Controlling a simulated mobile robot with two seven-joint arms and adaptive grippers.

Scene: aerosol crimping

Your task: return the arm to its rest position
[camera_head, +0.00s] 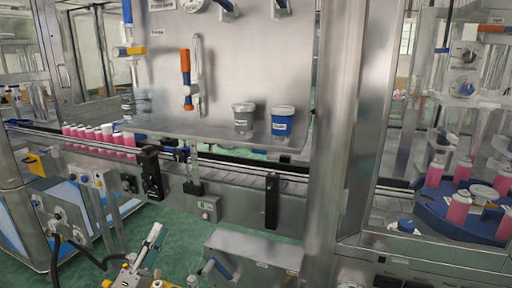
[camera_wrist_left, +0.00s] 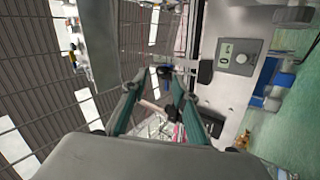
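My left gripper (camera_head: 178,250) is at the bottom of the head view, low in front of the conveyor and pointing up and away. In the left wrist view its two grey-green fingers (camera_wrist_left: 154,86) stand apart with a gap between them. The gripper is open and I see nothing held; the pink and white shapes between the fingers look like background. Most of the left arm is below the picture. My right gripper is in neither view.
A conveyor carries a row of pink bottles (camera_head: 98,138). Above it, a metal shelf (camera_head: 190,124) holds a grey cup (camera_head: 243,120) and a blue cup (camera_head: 282,121). A grey box (camera_head: 252,252) stands close right of the gripper. A blue turntable (camera_head: 440,205) with pink bottles is at right.

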